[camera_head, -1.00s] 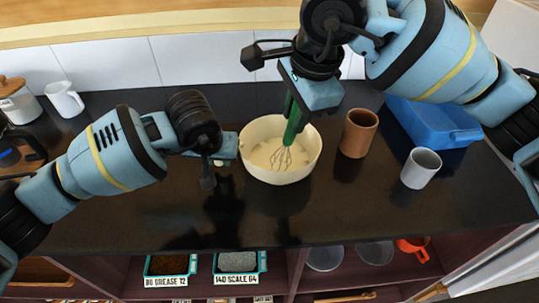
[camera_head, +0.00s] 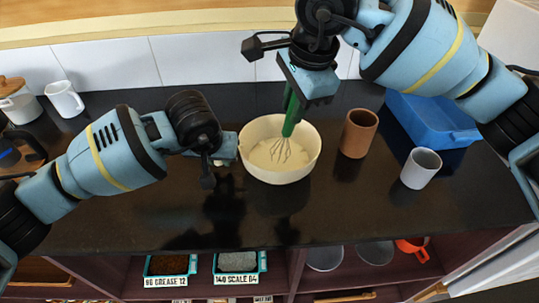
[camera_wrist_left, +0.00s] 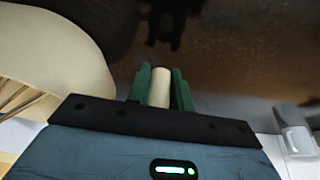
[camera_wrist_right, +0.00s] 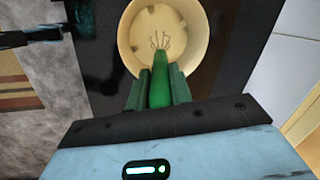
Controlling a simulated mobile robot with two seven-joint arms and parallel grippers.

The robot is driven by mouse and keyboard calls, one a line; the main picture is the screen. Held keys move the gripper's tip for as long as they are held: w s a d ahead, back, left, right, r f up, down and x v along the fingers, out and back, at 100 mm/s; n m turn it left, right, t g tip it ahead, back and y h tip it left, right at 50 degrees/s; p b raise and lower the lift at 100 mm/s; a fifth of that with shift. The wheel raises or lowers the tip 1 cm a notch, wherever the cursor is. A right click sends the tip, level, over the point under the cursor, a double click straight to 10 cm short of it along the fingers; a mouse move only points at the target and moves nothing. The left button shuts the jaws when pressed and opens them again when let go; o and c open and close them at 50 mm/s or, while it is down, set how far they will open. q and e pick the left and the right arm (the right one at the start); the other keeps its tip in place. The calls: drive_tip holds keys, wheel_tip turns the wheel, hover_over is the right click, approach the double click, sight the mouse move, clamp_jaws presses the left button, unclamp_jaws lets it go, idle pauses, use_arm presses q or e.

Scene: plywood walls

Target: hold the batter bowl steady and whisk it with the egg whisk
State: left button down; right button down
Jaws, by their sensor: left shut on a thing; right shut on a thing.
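The cream batter bowl (camera_head: 255,168) stands on the dark counter with pale batter in it. My left gripper (camera_head: 226,152) is at the bowl's left side, shut on a pale stub that looks like the bowl's handle (camera_wrist_left: 160,87). The bowl wall (camera_wrist_left: 60,45) also shows in the left wrist view. My right gripper (camera_head: 297,92) is above the bowl, shut on the green handle of the egg whisk (camera_head: 291,117). The whisk's wires reach down into the bowl, and the handle (camera_wrist_right: 160,82) shows between the fingers in the right wrist view. How deep the wires sit is unclear.
A brown cup (camera_head: 358,134) stands just right of the bowl, with a grey-white cup (camera_head: 420,168) and a blue bin (camera_head: 440,124) further right. A white jug (camera_head: 65,98) is at the far left. The counter in front of the bowl is clear.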

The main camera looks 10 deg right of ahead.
drive_tip(key=shift+r, duration=4.35)
drive_tip(key=shift+r, duration=2)
use_arm(q)
drive_tip(key=c, duration=1.2)
unclamp_jaws()
drive_tip(key=shift+o, duration=0.2)
drive_tip(key=d+v, duration=0.1)
drive_tip(key=v, duration=1.1)
drive_tip(key=shift+a, duration=0.45)
